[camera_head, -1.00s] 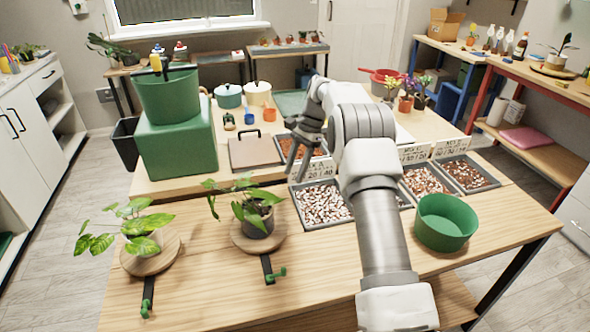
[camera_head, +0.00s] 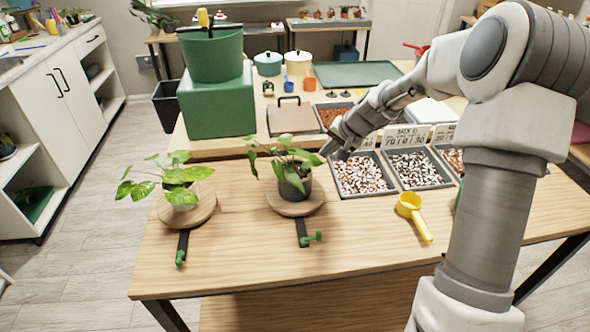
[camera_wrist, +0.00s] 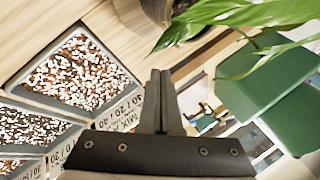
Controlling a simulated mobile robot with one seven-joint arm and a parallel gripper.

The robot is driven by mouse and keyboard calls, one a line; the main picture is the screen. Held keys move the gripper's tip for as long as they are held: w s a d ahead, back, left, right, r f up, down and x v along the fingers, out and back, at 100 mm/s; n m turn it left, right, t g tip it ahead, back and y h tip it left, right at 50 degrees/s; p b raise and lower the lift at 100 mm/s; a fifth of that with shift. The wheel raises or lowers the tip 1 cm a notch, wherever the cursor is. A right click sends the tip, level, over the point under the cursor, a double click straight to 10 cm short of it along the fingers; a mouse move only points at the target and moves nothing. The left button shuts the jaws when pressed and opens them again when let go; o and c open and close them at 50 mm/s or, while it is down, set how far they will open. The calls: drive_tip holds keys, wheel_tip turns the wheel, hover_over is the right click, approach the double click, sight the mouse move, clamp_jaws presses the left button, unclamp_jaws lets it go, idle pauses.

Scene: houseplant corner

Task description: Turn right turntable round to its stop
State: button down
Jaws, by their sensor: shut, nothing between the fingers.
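The right turntable (camera_head: 296,206) is a round wooden disc on the near bench, bearing a dark pot (camera_head: 294,183) with a leafy plant (camera_head: 282,157). A dark bar (camera_head: 302,232) with a green peg (camera_head: 312,237) sticks out toward the front of it. My gripper (camera_head: 328,152) is shut and empty, above the bench just right of the right plant. In the wrist view my closed fingers (camera_wrist: 160,78) point toward the dark pot (camera_wrist: 150,12) and leaves.
Grey trays of mixed gravel (camera_head: 362,174) stand right of the turntable, below my arm. A yellow scoop (camera_head: 411,212) lies on the bench in front of them. A green block (camera_head: 216,104) stands behind. The front of the bench is clear.

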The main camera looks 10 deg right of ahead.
drive_tip(key=shift+n+t+h, duration=0.5)
drive_tip(key=shift+n+t, duration=0.1)
drive_tip(key=shift+n, duration=0.1)
drive_tip(key=w+f, duration=0.1)
drive_tip(key=f, duration=0.2)
drive_tip(key=w+a+f+b, duration=0.1)
drive_tip(key=f, duration=0.2)
drive_tip(key=w+a+f, duration=0.1)
drive_tip(key=f, duration=0.1)
drive_tip(key=shift+w+a+f, duration=0.15)
drive_tip(key=shift+a+f, duration=0.1)
drive_tip(key=shift+f, duration=0.15)
drive_tip(key=shift+w+a+r, duration=0.15)
drive_tip(key=shift+w+a, duration=0.4)
drive_tip(key=shift+a, duration=0.35)
drive_tip(key=shift+w+a, duration=0.5)
drive_tip(key=shift+a, duration=0.25)
